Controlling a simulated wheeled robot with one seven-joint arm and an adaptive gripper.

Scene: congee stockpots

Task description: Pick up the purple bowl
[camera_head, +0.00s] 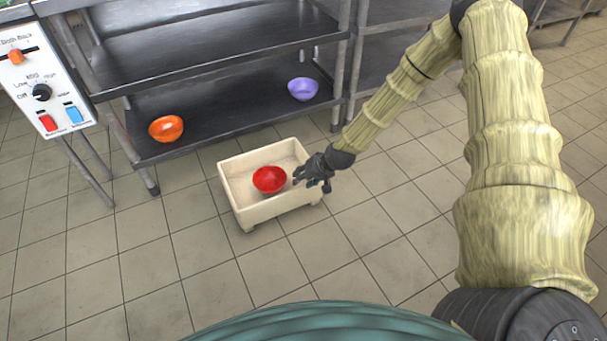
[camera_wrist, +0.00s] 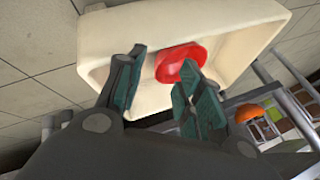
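The purple bowl (camera_head: 302,89) sits on the lower dark shelf, near its right end, behind the cream bin. It does not show in the wrist view. My gripper (camera_head: 299,175) is low at the right side of the cream bin, well in front of the purple bowl and beside a red bowl (camera_head: 269,180). In the wrist view my gripper (camera_wrist: 161,64) has its fingers spread apart, with nothing clearly held between them. The red bowl (camera_wrist: 180,60) lies just beyond them, partly covered by the right finger; I cannot tell whether they touch.
The cream bin (camera_head: 256,217) stands on the tiled floor and holds the red bowl. An orange bowl (camera_head: 166,128) is at the left of the lower shelf (camera_head: 225,105). An upper shelf (camera_head: 200,35) overhangs it, and metal legs (camera_head: 341,60) stand right of the purple bowl.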

